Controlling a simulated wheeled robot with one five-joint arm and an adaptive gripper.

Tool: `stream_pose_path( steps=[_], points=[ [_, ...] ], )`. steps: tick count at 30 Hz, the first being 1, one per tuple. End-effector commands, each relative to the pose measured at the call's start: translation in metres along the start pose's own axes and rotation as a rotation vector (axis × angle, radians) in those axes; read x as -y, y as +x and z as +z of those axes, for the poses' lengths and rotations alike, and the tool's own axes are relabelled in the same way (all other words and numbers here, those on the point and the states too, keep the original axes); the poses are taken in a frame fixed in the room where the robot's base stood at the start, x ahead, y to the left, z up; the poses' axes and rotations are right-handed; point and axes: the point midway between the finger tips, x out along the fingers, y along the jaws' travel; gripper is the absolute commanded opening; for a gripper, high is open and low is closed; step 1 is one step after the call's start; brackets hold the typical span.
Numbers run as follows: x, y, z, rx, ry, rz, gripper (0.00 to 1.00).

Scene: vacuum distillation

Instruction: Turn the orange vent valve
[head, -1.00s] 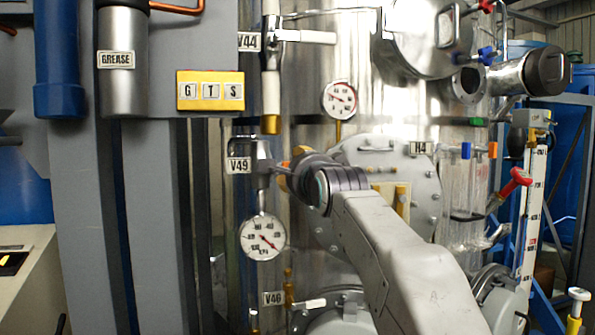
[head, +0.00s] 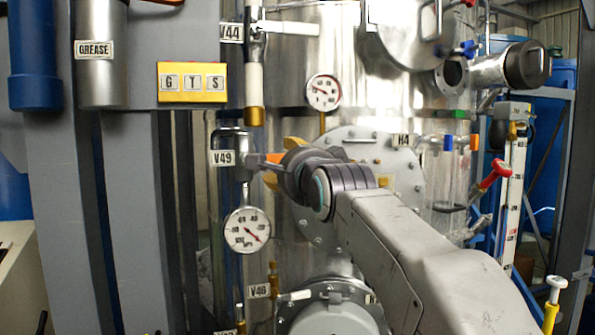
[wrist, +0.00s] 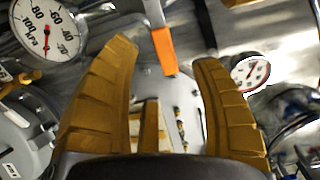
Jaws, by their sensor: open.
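The orange-tipped lever of the valve labelled V49 (head: 273,159) points right from its metal body, above a round dial gauge (head: 247,230). In the wrist view, the orange handle (wrist: 164,52) hangs from the top between my two amber fingertips. My gripper (head: 277,161) is open, with one finger above and one below the lever in the head view. It also shows in the wrist view (wrist: 165,57), a finger on each side of the handle with gaps visible. I cannot tell whether either finger touches it. My wrist hides part of the vessel behind.
A smaller gauge (head: 323,92) sits above my wrist. A flanged round cover (head: 404,160) lies behind my arm. Valve V46 (head: 295,295) is below. Grey columns (head: 130,220) stand left. A red-handled valve (head: 495,174) is at right.

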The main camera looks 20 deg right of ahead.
Motion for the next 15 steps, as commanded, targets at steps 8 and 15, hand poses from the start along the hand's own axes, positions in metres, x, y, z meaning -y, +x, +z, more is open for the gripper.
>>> stream_pose_path(
  steps=[8, 15],
  points=[
    [0.001, -0.04, 0.0, 0.0, 0.0, -0.001, 0.58],
    [0.0, -0.056, 0.0, 0.0, 0.0, 0.0, 0.58]
  ],
)
